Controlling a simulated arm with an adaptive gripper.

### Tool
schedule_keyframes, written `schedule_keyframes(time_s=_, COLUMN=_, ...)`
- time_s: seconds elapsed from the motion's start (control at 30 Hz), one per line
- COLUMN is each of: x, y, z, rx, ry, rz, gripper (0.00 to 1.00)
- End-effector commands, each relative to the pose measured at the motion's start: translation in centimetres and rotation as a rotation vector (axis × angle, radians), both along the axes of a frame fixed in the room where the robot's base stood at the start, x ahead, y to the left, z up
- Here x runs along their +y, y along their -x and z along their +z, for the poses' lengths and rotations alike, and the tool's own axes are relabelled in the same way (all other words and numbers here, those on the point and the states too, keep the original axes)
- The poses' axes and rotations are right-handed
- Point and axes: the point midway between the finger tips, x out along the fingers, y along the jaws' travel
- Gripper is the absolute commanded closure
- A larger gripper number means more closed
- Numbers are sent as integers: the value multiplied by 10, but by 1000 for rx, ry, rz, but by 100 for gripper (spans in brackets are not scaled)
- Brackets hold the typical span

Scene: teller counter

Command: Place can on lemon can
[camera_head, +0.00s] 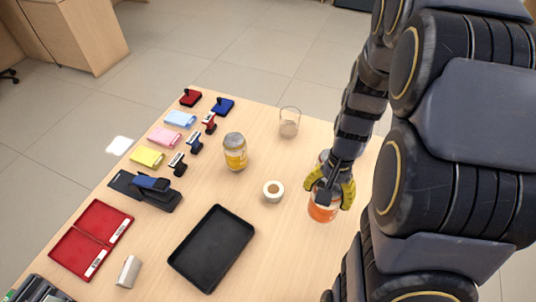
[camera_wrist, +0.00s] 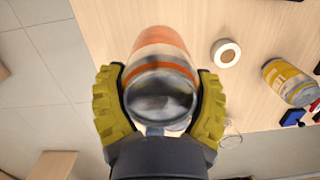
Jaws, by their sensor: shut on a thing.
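The lemon can (camera_head: 235,158), with a yellow label and grey lid, stands upright on the counter, left of and farther back than my gripper. It also shows at the right of the wrist view (camera_wrist: 289,85). Its top is bare.
A tape roll (camera_head: 273,184) lies between the two cans. A glass (camera_head: 289,128) stands behind. A black tray (camera_head: 185,260) is in front, with a red case (camera_head: 67,250) to its left. Stamps, note pads and a stapler (camera_head: 146,190) line the left side.

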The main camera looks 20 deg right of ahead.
Motion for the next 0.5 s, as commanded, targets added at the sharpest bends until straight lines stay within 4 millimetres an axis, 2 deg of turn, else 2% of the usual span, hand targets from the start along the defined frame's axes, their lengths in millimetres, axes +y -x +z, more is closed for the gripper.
schedule_keyframes(time_s=0.13, x=7, y=-23, z=13, rx=-7, ry=2, rz=6, gripper=65)
schedule_keyframes(time_s=0.23, x=18, y=-52, z=32, rx=-14, ry=4, rz=12, gripper=65)
schedule_keyframes(time_s=0.4, x=53, y=-99, z=75, rx=-19, ry=3, rz=14, gripper=65)
schedule_keyframes(time_s=0.5, x=77, y=-117, z=99, rx=-15, ry=2, rz=16, gripper=65)
